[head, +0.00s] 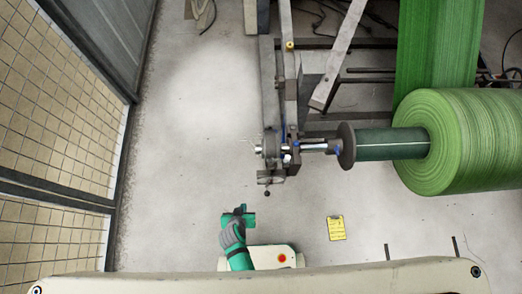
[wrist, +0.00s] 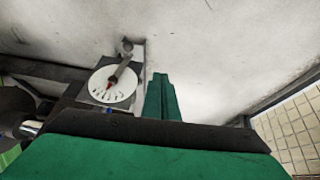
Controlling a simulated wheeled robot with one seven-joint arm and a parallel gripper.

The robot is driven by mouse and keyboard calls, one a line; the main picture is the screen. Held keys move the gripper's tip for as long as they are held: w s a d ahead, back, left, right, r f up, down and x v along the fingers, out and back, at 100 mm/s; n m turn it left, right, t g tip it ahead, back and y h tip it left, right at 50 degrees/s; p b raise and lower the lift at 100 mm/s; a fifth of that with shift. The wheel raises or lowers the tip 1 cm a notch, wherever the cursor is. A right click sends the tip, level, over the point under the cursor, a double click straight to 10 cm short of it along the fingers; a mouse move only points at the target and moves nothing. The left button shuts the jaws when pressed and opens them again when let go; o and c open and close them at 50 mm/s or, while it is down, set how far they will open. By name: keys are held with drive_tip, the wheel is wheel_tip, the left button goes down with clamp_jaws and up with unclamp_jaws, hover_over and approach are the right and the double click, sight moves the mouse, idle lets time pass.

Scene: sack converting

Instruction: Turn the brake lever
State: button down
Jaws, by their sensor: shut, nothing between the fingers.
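The brake lever (wrist: 120,70) shows in the wrist view as a dark arm lying across a white round dial (wrist: 103,91). It has a knob at its upper end and a red pointer mark low on the dial. In the head view the lever (head: 267,192) is a small dark ball-ended piece below the roll shaft's end bracket. My gripper (head: 240,210) is green, shut and empty, below and left of the lever and apart from it. In the wrist view its fingers (wrist: 161,92) stand together just right of the dial.
A large green roll (head: 455,140) sits on a shaft with a dark flange (head: 346,145) at the right. The steel frame (head: 269,95) rises above the lever. A yellow sheet (head: 336,228) lies on the floor. A tan mesh fence (head: 50,120) stands left, with bare floor between.

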drive_tip(key=w+d+f+g+h, duration=0.1)
drive_tip(key=w+d+f, duration=0.3)
drive_tip(key=f, duration=0.3)
drive_tip(key=w+d+f+g+h, duration=0.1)
drive_tip(key=w+d+f+h, duration=0.1)
drive_tip(key=w+d+f, duration=0.2)
drive_tip(key=shift+w+f+m, duration=0.15)
drive_tip(key=shift+f+m, duration=0.25)
drive_tip(key=shift+f, duration=1.45)
